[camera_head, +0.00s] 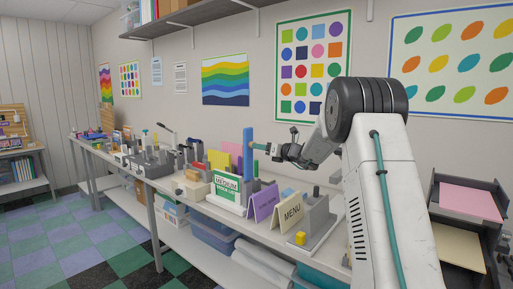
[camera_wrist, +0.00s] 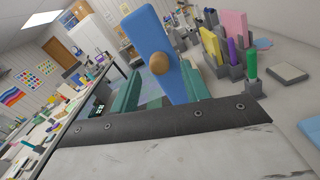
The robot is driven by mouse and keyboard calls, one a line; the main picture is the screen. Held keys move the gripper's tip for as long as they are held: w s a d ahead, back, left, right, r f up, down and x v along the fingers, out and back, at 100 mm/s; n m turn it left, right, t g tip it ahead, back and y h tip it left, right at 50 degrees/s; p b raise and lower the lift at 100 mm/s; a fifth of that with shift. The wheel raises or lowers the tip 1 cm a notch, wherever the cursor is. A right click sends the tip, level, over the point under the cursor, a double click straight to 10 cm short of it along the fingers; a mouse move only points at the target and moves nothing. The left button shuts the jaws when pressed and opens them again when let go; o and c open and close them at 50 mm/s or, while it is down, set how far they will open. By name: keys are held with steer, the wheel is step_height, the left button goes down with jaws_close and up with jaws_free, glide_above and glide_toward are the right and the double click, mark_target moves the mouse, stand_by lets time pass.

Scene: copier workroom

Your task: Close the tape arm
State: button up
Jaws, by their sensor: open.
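The tape arm appears to be the blue bar (camera_head: 248,153) standing nearly upright above the counter, close to its back side. In the wrist view the blue bar (camera_wrist: 150,32) is tilted in the picture and has a round tan knob (camera_wrist: 158,63) on its face. My gripper (camera_head: 259,146) is just to the right of the bar in the head view. In the wrist view the teal fingers of my gripper (camera_wrist: 160,76) are apart, one on each side of the bar, with the knob between them. I cannot tell whether they touch it. The bar's lower end is hidden.
The counter (camera_head: 180,183) is crowded. A green-and-white sign (camera_head: 228,190), a purple sign (camera_head: 264,202) and a cream menu sign (camera_head: 291,212) stand in front of the bar. Colored upright pieces, such as a pink one (camera_wrist: 235,24), stand to the right in the wrist view.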

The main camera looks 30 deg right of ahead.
mark_target(251, 155)
steer(key=shift+x, duration=1.6)
